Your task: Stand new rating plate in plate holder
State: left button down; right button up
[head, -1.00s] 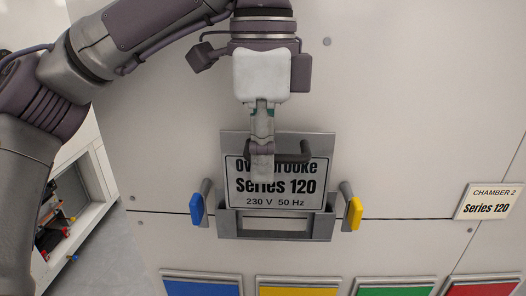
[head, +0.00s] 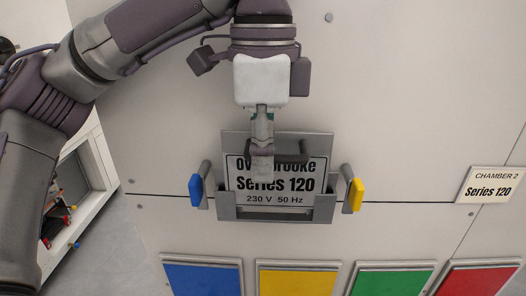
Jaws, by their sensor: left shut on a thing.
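The rating plate (head: 252,198) is a pale label on a grey backing, reading "Series 120" and "230 V 50 Hz", with part of its top line covered by my fingers. My left gripper (head: 262,165) comes down from above and is shut at the dark handle on the plate's upper part. The plate stands upright, its lower edge at the grey plate holder (head: 226,213) on the pale panel. Whether the plate rests on the holder's bottom is hidden. My right gripper is not in view.
A blue-tipped lever (head: 195,190) and a yellow-tipped lever (head: 356,194) flank the holder. Blue (head: 203,280), yellow, green and red panels line the bottom. A "Chamber 2 Series 120" sign (head: 489,185) is at the right. The panel above the sign is clear.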

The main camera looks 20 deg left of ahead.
pick_arm(q)
jog(key=shift+f+b, duration=0.35)
jog(key=shift+f, duration=0.7)
jog(key=c, duration=1.2)
grip_release()
jog(key=r, duration=1.2)
jog(key=shift+w, duration=0.25)
